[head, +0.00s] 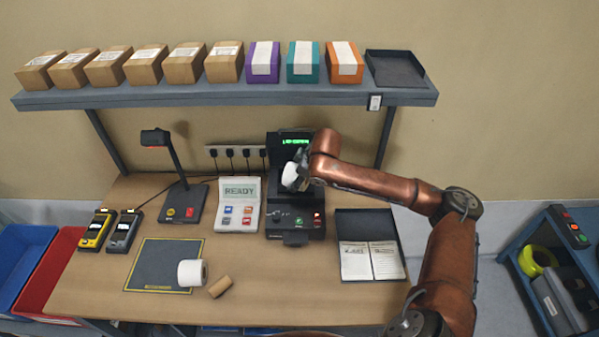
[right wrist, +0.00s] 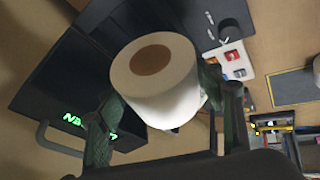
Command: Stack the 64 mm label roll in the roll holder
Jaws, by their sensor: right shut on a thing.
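My right gripper (head: 303,172) is shut on a white label roll (head: 289,176) with a brown core. It holds the roll above the front of a black label machine (head: 295,212) at the back of the bench. In the right wrist view, the roll (right wrist: 165,90) sits between both fingers of the gripper (right wrist: 160,92), its round end face toward the camera. A second white roll (head: 190,273) lies on its side at the mat's right edge. I cannot read either roll's width. The roll holder cannot be clearly made out; the held roll and arm cover part of the machine. My left gripper is out of view.
A bare brown core (head: 220,287) lies beside the second roll. A READY panel (head: 239,205) stands left of the machine, an open binder (head: 368,246) right of it. The dark mat (head: 160,262) is mostly clear. A shelf (head: 220,96) with boxes spans above.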

